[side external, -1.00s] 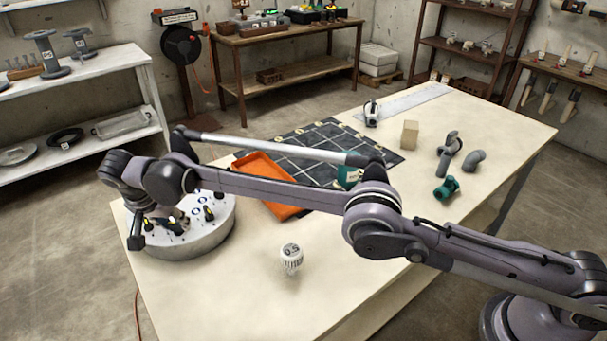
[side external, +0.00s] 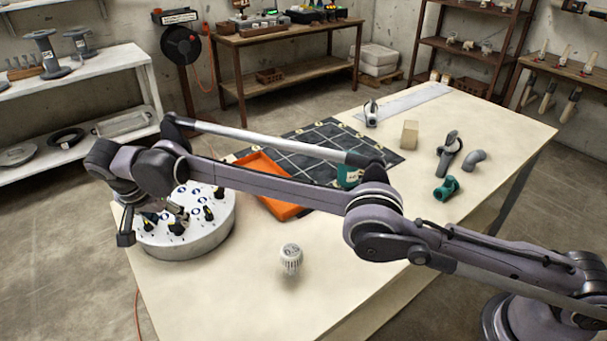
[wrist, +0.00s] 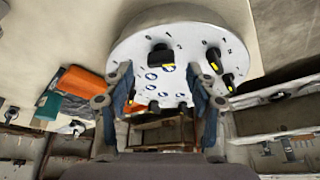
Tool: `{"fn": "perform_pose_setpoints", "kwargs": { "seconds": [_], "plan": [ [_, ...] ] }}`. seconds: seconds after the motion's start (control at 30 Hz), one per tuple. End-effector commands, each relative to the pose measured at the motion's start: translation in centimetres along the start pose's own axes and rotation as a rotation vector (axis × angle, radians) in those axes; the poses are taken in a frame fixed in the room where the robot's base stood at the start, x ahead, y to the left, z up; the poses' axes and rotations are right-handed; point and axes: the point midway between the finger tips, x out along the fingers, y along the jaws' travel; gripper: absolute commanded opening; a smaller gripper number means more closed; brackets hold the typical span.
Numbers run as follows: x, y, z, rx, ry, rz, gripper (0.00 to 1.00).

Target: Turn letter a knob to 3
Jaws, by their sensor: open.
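The round knob panel (side external: 200,248), with a white top and a grey side, sits at the table's left end. In the wrist view the panel (wrist: 127,50) carries several black knobs with yellow marks, blue ring marks and small numbers. One knob (wrist: 160,57) lies near the middle of the picture, between my fingers. Two more knobs, an upper (wrist: 214,60) and a lower one (wrist: 230,82), are at the right, beyond my right finger. My gripper (wrist: 160,84) is open over the panel, holding nothing. In the side view my gripper (side external: 152,226) hides part of the knobs. The knob letters are too small to read.
A white slotted object (side external: 291,259) stands on the table right of the panel. An orange tray (side external: 268,178) and a dark gridded mat (side external: 315,140) lie behind my arm. Pipe pieces, including a teal one (side external: 447,188), lie at the right. The front middle of the table is mostly clear.

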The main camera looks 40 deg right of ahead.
Motion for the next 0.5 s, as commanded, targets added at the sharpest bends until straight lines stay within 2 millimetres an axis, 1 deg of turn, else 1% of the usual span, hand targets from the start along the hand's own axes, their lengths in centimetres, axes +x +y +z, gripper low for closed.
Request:
{"fn": "perform_pose_setpoints", "kwargs": {
  "seconds": [0.03, 0.17, 0.4, 0.5],
  "plan": [
    [-0.3, -0.1, 1.1, -0.006, -0.001, -0.002, 0.58],
    [-1.1, -0.1, 3.0, -0.006, -0.001, -0.003, 0.58],
    [-2.8, -0.1, 7.3, -0.005, -0.001, -0.002, 0.58],
    [-3.5, -0.1, 8.8, -0.004, -0.001, -0.003, 0.58]
  ]
}}
